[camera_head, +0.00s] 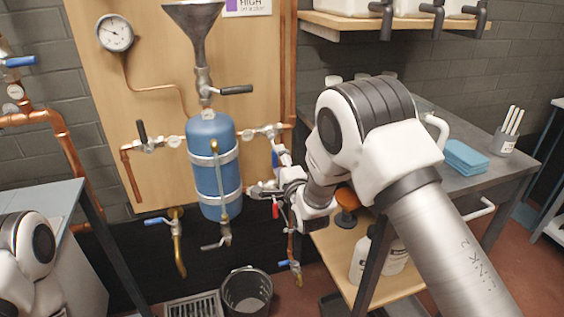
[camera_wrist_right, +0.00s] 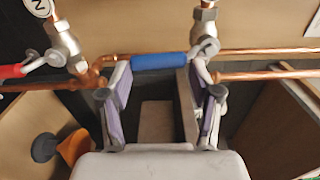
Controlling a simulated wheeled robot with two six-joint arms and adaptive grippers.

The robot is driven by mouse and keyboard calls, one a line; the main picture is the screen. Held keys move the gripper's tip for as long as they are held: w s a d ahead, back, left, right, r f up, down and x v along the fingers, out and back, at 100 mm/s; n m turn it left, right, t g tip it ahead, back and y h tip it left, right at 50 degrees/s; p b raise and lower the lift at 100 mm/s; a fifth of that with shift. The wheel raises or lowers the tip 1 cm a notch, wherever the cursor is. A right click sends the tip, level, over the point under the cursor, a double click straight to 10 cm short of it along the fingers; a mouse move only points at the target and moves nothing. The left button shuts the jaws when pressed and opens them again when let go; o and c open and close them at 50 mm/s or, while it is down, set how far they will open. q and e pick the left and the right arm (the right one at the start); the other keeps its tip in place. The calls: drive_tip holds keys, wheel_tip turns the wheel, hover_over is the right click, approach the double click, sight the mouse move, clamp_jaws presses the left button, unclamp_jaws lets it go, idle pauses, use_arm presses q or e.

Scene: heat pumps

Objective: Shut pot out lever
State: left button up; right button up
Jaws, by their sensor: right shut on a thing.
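My right gripper (camera_head: 266,190) is beside the right side of the blue tank (camera_head: 214,165) in the head view. In the right wrist view its fingers (camera_wrist_right: 160,76) stand on either side of a lever with a blue sleeve (camera_wrist_right: 160,61), shut on it. The lever lies crosswise at the fingertips, close to a metal valve (camera_wrist_right: 205,25). A small blue piece (camera_head: 275,158) shows just above the gripper in the head view; I cannot tell if it is the same lever. No readable label names the pot out lever. My left gripper is out of view.
A red-handled lever (camera_wrist_right: 14,71) is left of the fingers in the wrist view. Copper pipes (camera_wrist_right: 260,76) run close by. A workbench (camera_head: 475,178) with a blue stack (camera_head: 467,158) stands at the right. A black bucket (camera_head: 247,291) is on the floor below the tank.

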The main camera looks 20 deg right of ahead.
drive_tip(key=shift+w+a+r, duration=0.1)
drive_tip(key=shift+r, duration=0.15)
drive_tip(key=o, duration=1.3)
drive_tip(key=shift+o, duration=1.4)
drive_tip(key=shift+w+a+f, duration=0.1)
drive_tip(key=shift+w+f, duration=0.05)
drive_tip(key=shift+f, duration=0.05)
drive_tip(key=shift+w+a+f, duration=0.1)
drive_tip(key=shift+w+f, duration=0.05)
drive_tip(key=shift+s, duration=0.35)
drive_tip(key=s, duration=1.1)
drive_tip(key=shift+s+d, duration=0.25)
